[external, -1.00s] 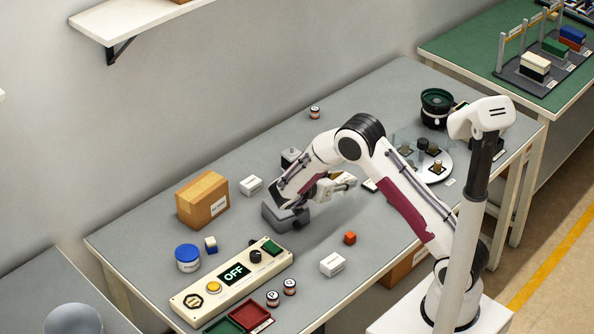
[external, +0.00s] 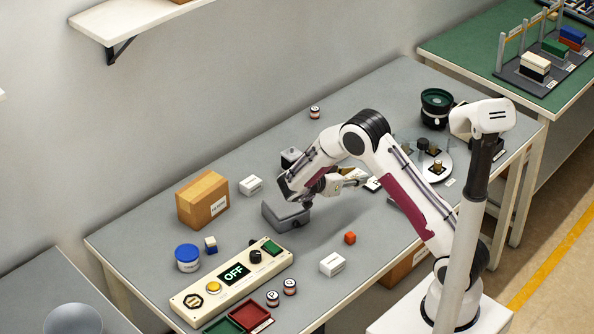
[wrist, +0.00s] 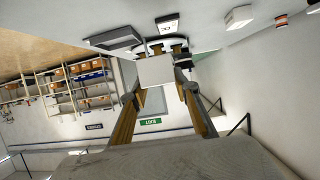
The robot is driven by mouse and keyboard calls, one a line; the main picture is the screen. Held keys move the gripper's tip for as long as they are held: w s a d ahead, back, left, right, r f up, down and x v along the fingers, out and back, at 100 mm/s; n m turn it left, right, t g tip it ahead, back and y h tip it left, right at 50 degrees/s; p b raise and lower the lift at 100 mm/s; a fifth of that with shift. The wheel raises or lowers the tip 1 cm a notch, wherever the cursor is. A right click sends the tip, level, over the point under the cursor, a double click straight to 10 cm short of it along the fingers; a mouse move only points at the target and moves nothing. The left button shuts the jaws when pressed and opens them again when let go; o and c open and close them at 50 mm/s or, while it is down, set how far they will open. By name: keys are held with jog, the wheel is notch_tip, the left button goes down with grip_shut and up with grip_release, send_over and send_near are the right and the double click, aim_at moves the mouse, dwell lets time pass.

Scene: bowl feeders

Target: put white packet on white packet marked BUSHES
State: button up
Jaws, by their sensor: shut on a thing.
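My gripper (wrist: 160,88) is shut on a white packet (wrist: 156,71), seen between its fingertips in the wrist view. In the external view my gripper (external: 363,182) points right, above the middle of the table; its packet is hard to make out there. A white packet with a dark label (external: 251,185) lies left of the arm, and another white packet (external: 332,263) lies near the front edge. The wrist view shows a white packet (wrist: 238,17) at top right, apart from my gripper. The lettering is too small to read, so I cannot tell which packet says BUSHES.
A grey block (external: 285,216) sits under my arm. A cardboard box (external: 202,200) and a control panel (external: 232,279) reading OFF stand left. A round feeder (external: 437,160) is at right.

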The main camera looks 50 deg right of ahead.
jog(key=w+d+r+n+t, duration=0.1)
jog(key=w+d+r, duration=0.2)
jog(key=d, duration=0.4)
jog(key=w+d+r+n+t, duration=0.1)
jog(key=w+d+r+t, duration=0.15)
jog(key=d, duration=0.45)
jog(key=w+d+r+n+t, duration=0.1)
jog(key=w+d+r, duration=0.15)
jog(key=d, duration=0.55)
jog(key=w+d+r+n+t+y, duration=0.2)
jog(key=w+d+n+t, duration=0.15)
jog(key=w, duration=0.25)
jog(key=w+a+f+n+t+y, duration=0.5)
jog(key=w+a+f+n+y, duration=0.1)
jog(key=a+n, duration=0.1)
jog(key=shift+w+a, duration=0.25)
jog(key=shift+a, duration=0.6)
jog(key=shift+n, duration=0.25)
